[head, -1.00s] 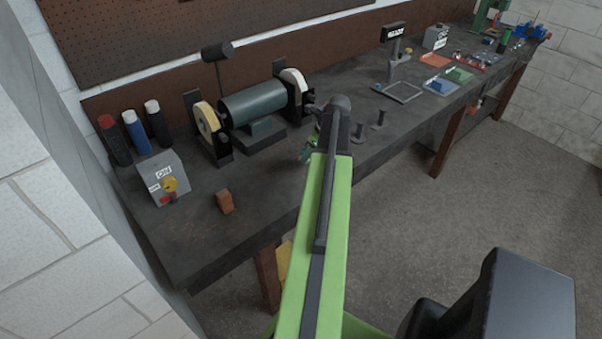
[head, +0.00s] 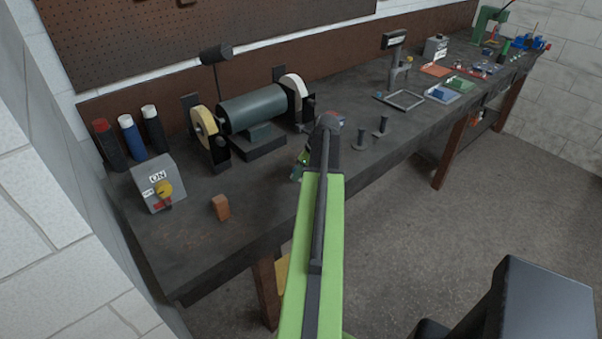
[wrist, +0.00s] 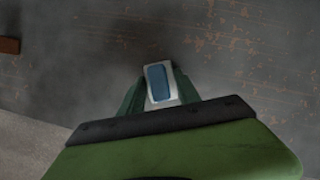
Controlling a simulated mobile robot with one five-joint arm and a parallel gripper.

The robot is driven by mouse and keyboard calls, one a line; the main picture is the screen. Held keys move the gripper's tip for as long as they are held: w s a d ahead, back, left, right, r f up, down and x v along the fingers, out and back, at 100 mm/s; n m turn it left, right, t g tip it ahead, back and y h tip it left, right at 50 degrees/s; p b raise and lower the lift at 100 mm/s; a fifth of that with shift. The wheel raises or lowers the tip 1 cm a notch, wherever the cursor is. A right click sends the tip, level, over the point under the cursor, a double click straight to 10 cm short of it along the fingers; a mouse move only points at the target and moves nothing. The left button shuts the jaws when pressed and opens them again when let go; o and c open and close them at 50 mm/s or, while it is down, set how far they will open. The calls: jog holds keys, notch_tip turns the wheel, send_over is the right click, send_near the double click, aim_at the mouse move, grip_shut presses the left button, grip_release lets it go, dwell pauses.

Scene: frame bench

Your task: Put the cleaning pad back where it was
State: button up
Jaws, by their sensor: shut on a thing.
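In the wrist view the cleaning pad (wrist: 158,83), a small pale block with a blue face, sits between the fingers of my gripper (wrist: 159,92), which is shut on it. The bench surface lies beyond it. In the head view my gripper (head: 300,166) is over the front part of the bench, in front of the grinder's right wheel and largely hidden by my own arm. The pad cannot be made out there.
On the bench (head: 190,262) a brown block (head: 221,207) lies left of my gripper, near the switch box (head: 158,183). The grinder (head: 252,107) stands behind. Two dark pegs (head: 380,127) stand to the right, with a frame (head: 405,100) and trays (head: 442,93) farther along.

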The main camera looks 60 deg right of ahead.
jog(key=o, duration=1.3)
jog(key=shift+s+r+p, duration=0.15)
jog(key=shift+r+p, duration=0.35)
jog(key=shift+p, duration=0.15)
jog(key=p+v, duration=1)
jog(key=v, duration=0.1)
jog(key=shift+r, duration=0.1)
